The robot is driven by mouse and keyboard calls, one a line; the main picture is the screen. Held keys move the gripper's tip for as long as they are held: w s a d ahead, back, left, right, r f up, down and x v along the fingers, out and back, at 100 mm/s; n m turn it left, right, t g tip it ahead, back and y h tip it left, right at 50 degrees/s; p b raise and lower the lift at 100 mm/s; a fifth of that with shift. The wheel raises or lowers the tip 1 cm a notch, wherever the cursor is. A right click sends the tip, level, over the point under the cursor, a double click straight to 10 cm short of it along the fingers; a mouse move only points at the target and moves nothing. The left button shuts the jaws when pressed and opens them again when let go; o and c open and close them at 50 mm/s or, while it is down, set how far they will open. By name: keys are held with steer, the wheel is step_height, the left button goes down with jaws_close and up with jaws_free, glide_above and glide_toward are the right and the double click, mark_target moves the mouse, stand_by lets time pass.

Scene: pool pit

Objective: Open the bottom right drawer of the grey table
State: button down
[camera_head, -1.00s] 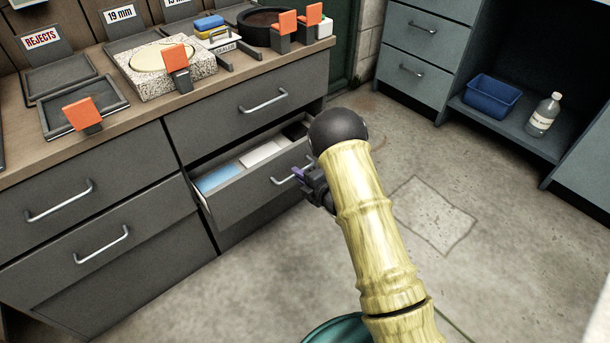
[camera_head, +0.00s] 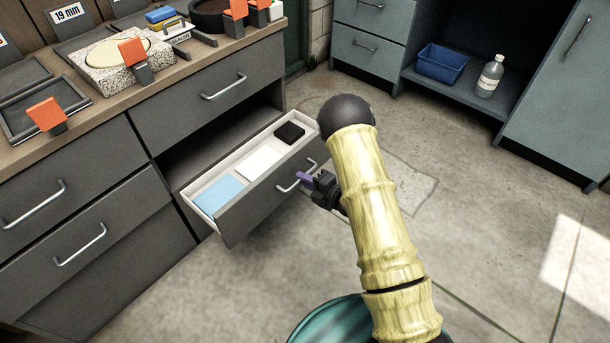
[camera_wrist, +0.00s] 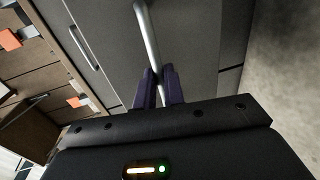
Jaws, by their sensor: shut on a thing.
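The grey table (camera_head: 80,188) has dark drawers with metal bar handles. Its bottom right drawer (camera_head: 262,197) stands well open, showing a blue item (camera_head: 219,193), a white item (camera_head: 258,162) and a black item (camera_head: 289,133) inside. My gripper (camera_head: 306,178) is at the front of this drawer, on its handle (camera_head: 291,184). In the wrist view the purple fingers (camera_wrist: 159,88) are closed around the handle bar (camera_wrist: 148,38). Part of the handle is hidden by the fingers.
The tabletop carries trays, a stone block (camera_head: 122,64) and orange-topped clips (camera_head: 132,52). A blue-grey cabinet at the back right holds a blue bin (camera_head: 441,64) and a bottle (camera_head: 489,77). The floor (camera_head: 480,190) to the right is clear.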

steer(key=c, duration=1.5)
jaws_free()
steer(key=p+v, duration=0.4)
steer(key=v, duration=1.3)
steer(key=shift+d+p, duration=0.15)
steer(key=shift+p, duration=0.2)
